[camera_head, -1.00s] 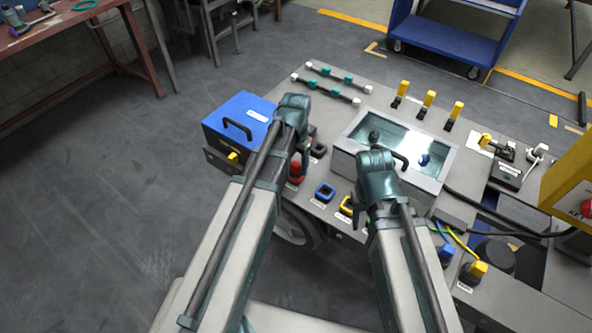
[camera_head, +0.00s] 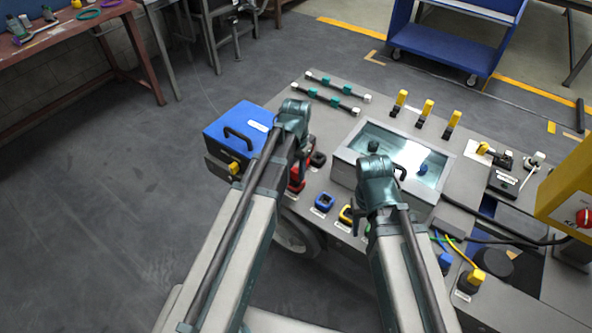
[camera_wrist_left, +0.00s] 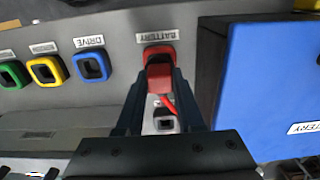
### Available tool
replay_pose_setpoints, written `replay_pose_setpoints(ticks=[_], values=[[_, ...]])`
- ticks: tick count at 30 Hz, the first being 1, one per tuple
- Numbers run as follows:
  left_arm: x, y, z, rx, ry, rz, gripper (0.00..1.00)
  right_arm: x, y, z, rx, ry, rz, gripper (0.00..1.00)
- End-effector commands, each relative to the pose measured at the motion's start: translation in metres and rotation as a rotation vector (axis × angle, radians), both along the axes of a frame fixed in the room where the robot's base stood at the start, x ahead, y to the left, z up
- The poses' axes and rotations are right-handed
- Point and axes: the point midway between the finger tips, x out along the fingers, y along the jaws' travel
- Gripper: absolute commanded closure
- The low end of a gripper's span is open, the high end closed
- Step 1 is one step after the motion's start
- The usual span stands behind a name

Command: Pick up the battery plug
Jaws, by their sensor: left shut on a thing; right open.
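The red battery plug (camera_wrist_left: 160,78) is at the red-framed battery socket (camera_wrist_left: 158,54), under a label reading BATTERY upside down in the left wrist view. My left gripper (camera_wrist_left: 161,86) is shut on the plug, one finger on each side. I cannot tell whether the plug is still seated. In the head view the red part (camera_head: 297,178) shows beside my left gripper (camera_head: 301,165), partly hidden by my arm. My right gripper (camera_head: 368,222) is over the front of the bench, right of the sockets, its fingers mostly hidden by its own wrist.
A blue battery box (camera_head: 238,131) with a black handle stands left of the plug. Blue (camera_wrist_left: 92,66), yellow (camera_wrist_left: 46,70) and green (camera_wrist_left: 14,74) sockets lie in a row beside it.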

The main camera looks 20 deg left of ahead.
Motion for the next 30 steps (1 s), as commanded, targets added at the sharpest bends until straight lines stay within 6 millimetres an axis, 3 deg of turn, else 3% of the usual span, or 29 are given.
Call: replay_pose_setpoints(ticks=[5,18,24,30], values=[[0.000,0.000,0.027,0.000,0.000,0.000,1.00,0.000,0.000,0.027,0.000,0.000,0.000,0.50],[-0.079,-0.076,0.030,0.000,0.000,-0.005,1.00,0.000,0.000,0.030,0.000,0.000,0.000,0.50],[-0.101,-0.100,0.033,0.000,0.000,-0.003,1.00,0.000,0.000,0.033,0.000,0.000,0.000,0.50],[-0.111,-0.111,0.034,0.000,0.000,-0.001,1.00,0.000,0.000,0.034,0.000,0.000,0.000,0.50]])
